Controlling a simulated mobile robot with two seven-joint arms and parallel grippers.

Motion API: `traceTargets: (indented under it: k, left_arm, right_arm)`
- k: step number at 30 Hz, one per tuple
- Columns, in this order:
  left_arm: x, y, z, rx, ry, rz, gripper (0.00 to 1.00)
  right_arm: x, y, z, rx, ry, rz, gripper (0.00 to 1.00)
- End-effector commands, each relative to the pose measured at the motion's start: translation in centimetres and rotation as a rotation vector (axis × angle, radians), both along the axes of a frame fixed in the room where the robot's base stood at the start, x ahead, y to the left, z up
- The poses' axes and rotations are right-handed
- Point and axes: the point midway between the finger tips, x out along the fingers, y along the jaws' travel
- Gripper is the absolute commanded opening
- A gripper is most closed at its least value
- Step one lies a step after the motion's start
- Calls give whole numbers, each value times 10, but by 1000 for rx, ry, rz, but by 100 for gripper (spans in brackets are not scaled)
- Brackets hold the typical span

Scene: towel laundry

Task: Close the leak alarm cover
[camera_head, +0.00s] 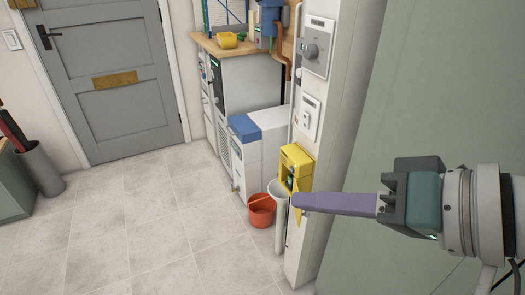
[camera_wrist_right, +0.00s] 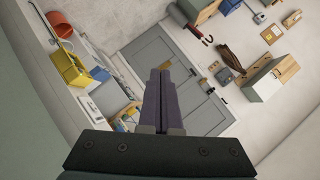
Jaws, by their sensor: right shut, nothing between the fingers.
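The yellow leak alarm box (camera_head: 296,158) is mounted low on the white wall pillar. Its front is open, showing a dark inside with a small green part. Its yellow cover (camera_head: 297,215) hangs down below the opening, partly hidden by my right fingertips. My right gripper (camera_head: 299,201) is shut and empty, its purple fingers pointing left. Its tips overlap the cover in the head view; I cannot tell whether they touch. My left gripper is out of view.
A dial panel (camera_head: 317,47) and a switch plate (camera_head: 309,118) are above the box on the pillar. A red bucket (camera_head: 262,212) and a white appliance stand beside it. A grey door (camera_head: 118,70) is at the back.

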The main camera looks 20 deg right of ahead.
Motion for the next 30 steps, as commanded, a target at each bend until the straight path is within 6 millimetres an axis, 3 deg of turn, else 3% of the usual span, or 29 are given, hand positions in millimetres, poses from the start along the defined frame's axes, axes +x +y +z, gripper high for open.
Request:
traceTargets:
  k: [1,11,21,25,30]
  left_arm:
    - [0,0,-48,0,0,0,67]
    - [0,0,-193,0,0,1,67]
    - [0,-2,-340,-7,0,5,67]
    - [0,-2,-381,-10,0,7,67]
    - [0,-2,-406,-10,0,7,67]
  right_arm:
    - [7,-5,-43,43,-21,-35,0]
    - [46,-53,-153,340,-163,-288,0]
    - [67,-131,-275,645,-298,-598,0]
    - [68,-160,-313,739,-339,-706,0]
    - [67,-182,-337,815,-369,-791,0]
